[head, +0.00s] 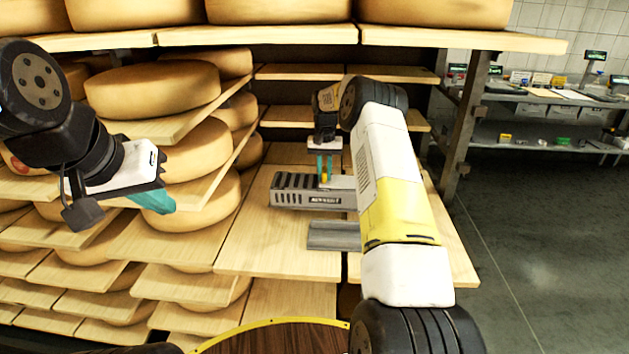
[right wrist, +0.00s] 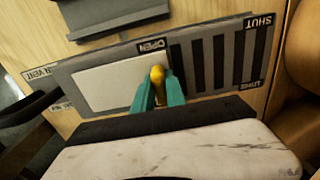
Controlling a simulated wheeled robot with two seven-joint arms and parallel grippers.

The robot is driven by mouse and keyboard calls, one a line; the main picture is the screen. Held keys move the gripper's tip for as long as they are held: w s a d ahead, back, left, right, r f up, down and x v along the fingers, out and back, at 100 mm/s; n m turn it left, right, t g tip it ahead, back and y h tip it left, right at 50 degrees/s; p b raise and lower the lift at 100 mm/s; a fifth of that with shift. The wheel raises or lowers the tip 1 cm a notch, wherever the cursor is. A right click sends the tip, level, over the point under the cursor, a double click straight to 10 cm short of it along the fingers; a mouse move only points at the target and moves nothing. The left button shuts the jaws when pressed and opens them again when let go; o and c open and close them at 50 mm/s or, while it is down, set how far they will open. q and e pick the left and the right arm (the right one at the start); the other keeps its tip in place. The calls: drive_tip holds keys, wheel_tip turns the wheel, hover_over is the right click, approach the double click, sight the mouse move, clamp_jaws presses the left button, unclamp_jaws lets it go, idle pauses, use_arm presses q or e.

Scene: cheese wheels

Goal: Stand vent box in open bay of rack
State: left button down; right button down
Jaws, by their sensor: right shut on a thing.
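The grey vent box (head: 290,190) is on or just above a bare wooden board in the rack's open middle bay; I cannot tell if it touches. It has dark slots at its left end in the head view. In the right wrist view the vent box (right wrist: 215,65) shows slots, a pale plate and labels OPEN and SHUT. My right gripper (head: 325,170) is shut on its yellow knob (right wrist: 157,74), close to the OPEN label. My left gripper (head: 153,199) hangs before the left cheese shelves, its teal fingers seen edge-on. The wooden rack (head: 260,38) surrounds the bay.
A grey channel-shaped piece (head: 334,236) lies on the board in front of the vent box. Cheese wheels (head: 152,89) fill the shelves at left and top. My right forearm hides part of the bay's right side. A side table (head: 540,97) stands at far right.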

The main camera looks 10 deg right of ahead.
sight(324, 184)
drive_tip(key=shift+f, duration=2.45)
drive_tip(key=c, duration=1.4)
unclamp_jaws()
drive_tip(key=shift+f, duration=0.1)
drive_tip(key=shift+o, duration=0.2)
drive_tip(key=shift+r, duration=3.9)
